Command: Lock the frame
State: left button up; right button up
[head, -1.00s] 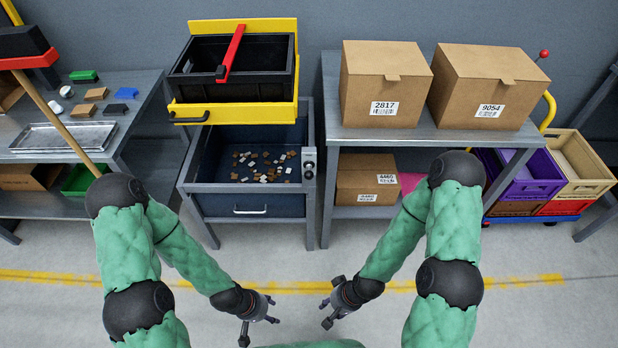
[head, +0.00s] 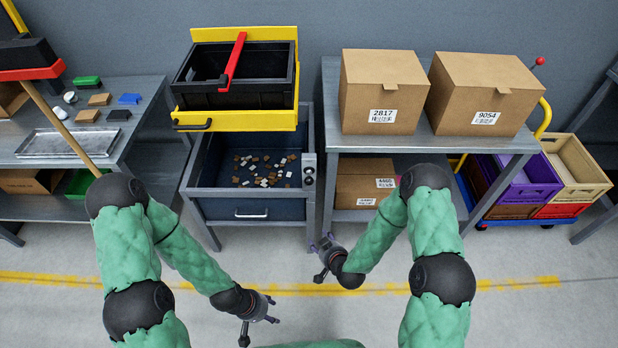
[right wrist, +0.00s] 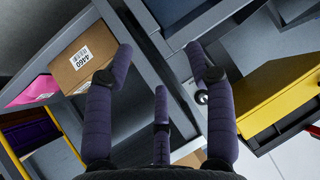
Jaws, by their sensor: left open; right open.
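The yellow frame (head: 240,120) holds a black crate (head: 215,102) above a grey bin stand (head: 250,207). A red bar (head: 235,58) with a dark lower end lies across the crate from back to front. A dark handle (head: 191,125) is on the frame's front left. A round knob (head: 308,171) is on the stand's right post. My right gripper (head: 321,257) is open and empty, low in front of the stand's right leg. In the right wrist view its spread fingers (right wrist: 160,70) show, with the yellow frame (right wrist: 262,98) at right. My left gripper (head: 262,318) is open and empty over the floor.
Small pieces (head: 265,170) lie scattered in the bin. A table at right bears two cartons (head: 382,92) (head: 482,95). A table at left holds a tray (head: 66,140) and small blocks. Stacked crates (head: 530,178) stand far right. The floor in front is clear.

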jog(key=w+r+n+t+p, duration=0.1)
jog(key=w+r+t, duration=0.3)
jog(key=w+r, duration=0.15)
jog(key=n+t+p, duration=0.1)
jog(key=t, duration=0.3)
send_near(309, 181)
jog(key=f, duration=0.1)
jog(key=w, duration=0.3)
jog(key=w+a+b, duration=0.1)
jog(key=w, duration=0.3)
jog(key=w+b, duration=0.1)
jog(key=w, duration=0.3)
jog(key=shift+a+f, duration=0.15)
jog(key=shift+a, duration=0.15)
jog(key=c, duration=1.1)
